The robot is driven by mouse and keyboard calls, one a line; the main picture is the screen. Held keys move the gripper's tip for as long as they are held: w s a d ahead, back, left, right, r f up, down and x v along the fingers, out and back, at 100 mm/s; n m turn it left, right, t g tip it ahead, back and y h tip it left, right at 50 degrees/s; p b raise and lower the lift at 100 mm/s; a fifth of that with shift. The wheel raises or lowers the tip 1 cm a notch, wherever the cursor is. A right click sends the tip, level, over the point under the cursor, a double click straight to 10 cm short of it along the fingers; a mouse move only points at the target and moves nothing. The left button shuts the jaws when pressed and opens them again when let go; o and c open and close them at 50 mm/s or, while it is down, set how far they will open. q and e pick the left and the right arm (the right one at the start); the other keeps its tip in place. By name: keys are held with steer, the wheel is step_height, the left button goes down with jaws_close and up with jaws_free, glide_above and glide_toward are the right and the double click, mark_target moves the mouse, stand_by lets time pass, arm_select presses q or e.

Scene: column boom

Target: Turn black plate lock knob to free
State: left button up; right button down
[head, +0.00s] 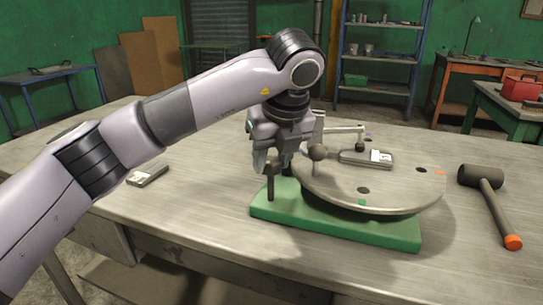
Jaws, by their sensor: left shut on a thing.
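A round grey plate (400,190) with holes and small coloured marks sits on a green base (340,228) on the workbench. At the base's left end stands a dark post (270,186), which seems to be the black plate lock knob. My left gripper (274,164) points down over it, with its fingers closed around the top of it. The fingers hide much of the knob, so I cannot tell which way it is turned. My right gripper is not in view.
A thin arm reaches over a grey block (366,158) on the plate. A mallet (490,195) lies at right, a small grey device (147,175) at left. The bench front is clear.

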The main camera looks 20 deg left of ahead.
arm_select(q)
steer(key=shift+n, duration=0.3)
stand_by(0.4)
steer(key=o, duration=1.1)
steer(key=shift+c, duration=0.2)
steer(key=p+v, duration=0.1)
steer(key=v, duration=0.6)
steer(key=shift+d, duration=0.1)
